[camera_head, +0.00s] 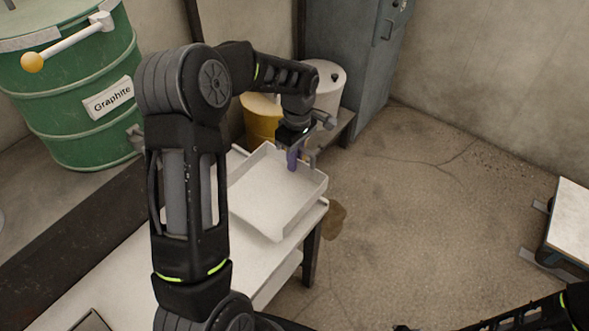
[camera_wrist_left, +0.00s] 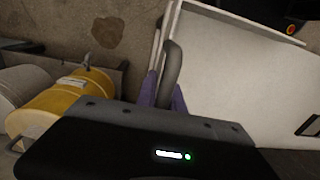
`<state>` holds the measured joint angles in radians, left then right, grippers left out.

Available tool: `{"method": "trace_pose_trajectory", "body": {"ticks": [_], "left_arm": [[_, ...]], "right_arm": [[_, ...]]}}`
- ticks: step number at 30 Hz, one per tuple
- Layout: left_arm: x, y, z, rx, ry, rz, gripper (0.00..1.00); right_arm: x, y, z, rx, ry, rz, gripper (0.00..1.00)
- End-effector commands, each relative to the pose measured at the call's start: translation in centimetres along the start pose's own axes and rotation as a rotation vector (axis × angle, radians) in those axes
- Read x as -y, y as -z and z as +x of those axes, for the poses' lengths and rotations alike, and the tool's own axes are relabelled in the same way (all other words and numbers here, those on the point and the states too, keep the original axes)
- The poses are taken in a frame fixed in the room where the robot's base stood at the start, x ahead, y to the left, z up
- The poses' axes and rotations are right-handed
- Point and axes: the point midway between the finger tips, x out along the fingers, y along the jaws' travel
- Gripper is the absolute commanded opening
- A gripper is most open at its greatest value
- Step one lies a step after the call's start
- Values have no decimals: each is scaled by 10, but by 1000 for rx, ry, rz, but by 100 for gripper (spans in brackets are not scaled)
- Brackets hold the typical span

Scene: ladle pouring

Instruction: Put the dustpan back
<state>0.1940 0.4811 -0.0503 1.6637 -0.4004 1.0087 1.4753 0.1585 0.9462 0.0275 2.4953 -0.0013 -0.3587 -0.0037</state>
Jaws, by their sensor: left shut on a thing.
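The dustpan (camera_head: 268,195) is a white shallow pan with raised sides, over the far end of the white table. I cannot tell whether it touches the table. Its grey looped handle (camera_wrist_left: 173,70) rises between my purple fingers in the left wrist view. My left gripper (camera_head: 294,160) is shut on the handle at the pan's far side, pointing down. In the left wrist view the pan's raised wall (camera_wrist_left: 235,20) runs to the right of the handle. Part of my right arm shows at the lower right of the head view, but its gripper is not seen.
The white table (camera_head: 120,285) runs to the lower left. A green Graphite drum (camera_head: 75,100) stands at the left. A yellow container (camera_head: 262,118) and a white container (camera_head: 328,88) stand behind the gripper, beside a grey cabinet (camera_head: 350,65). The floor to the right is mostly clear.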

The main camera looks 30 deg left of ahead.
Motion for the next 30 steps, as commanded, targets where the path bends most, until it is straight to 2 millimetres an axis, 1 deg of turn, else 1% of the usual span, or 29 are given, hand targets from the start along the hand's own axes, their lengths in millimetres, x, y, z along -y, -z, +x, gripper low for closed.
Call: {"method": "trace_pose_trajectory", "body": {"ticks": [2, 5, 10, 13, 22, 30], "left_arm": [[0, 0, -1, 0, -1, 0, 0], [0, 0, 4, 0, 1, 0, 0], [-1, -1, 27, 2, 2, 0, 0], [-2, -1, 36, 1, 1, 1, 0], [-2, 0, 37, 0, -1, 1, 0], [-3, 0, 46, 1, 0, 0, 0]], "right_arm": [[0, 0, 0, 0, 0, 0, 36], [0, 0, 0, 0, 0, 0, 36], [-1, 0, 2, 0, 0, 0, 36], [-1, 0, 2, 0, 0, 0, 36], [-1, 0, 2, 0, 0, 0, 36], [-3, 0, 9, 0, 0, 0, 36]]}}
